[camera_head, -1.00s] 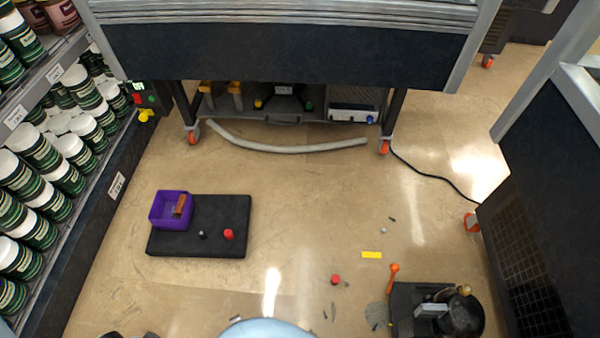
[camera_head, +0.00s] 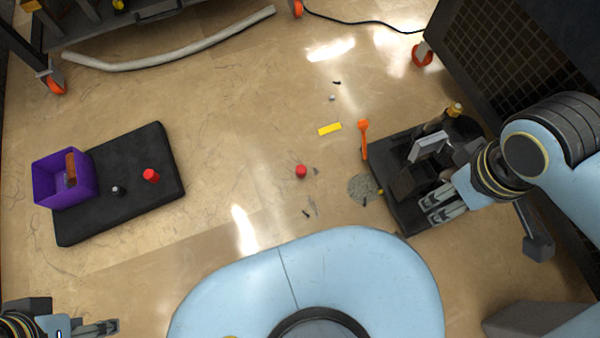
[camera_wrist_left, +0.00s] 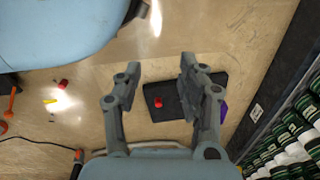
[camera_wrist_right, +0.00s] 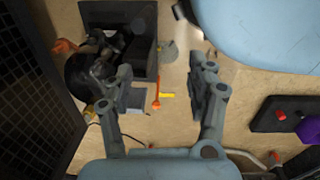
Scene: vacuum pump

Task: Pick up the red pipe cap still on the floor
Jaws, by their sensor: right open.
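A small red pipe cap (camera_head: 301,171) sits on the bare floor in the middle of the head view; it also shows in the left wrist view (camera_wrist_left: 63,85). A second red cap (camera_head: 151,176) stands on the black mat (camera_head: 140,150) at the left. My right gripper (camera_head: 440,207) is open and empty, over or beside the dark pump unit (camera_head: 395,195), right of the floor cap. My left gripper (camera_head: 112,327) is at the lower left edge, well away from the floor cap. Its fingers are apart and empty in the left wrist view (camera_wrist_left: 160,72).
A purple bin (camera_head: 50,180) and a small dark piece (camera_head: 117,190) are on the mat. A yellow strip (camera_head: 330,129), an orange-handled tool (camera_head: 364,138) and grey debris (camera_head: 362,188) lie near the floor cap. A pale hose (camera_head: 170,52) and black cable lie farther back.

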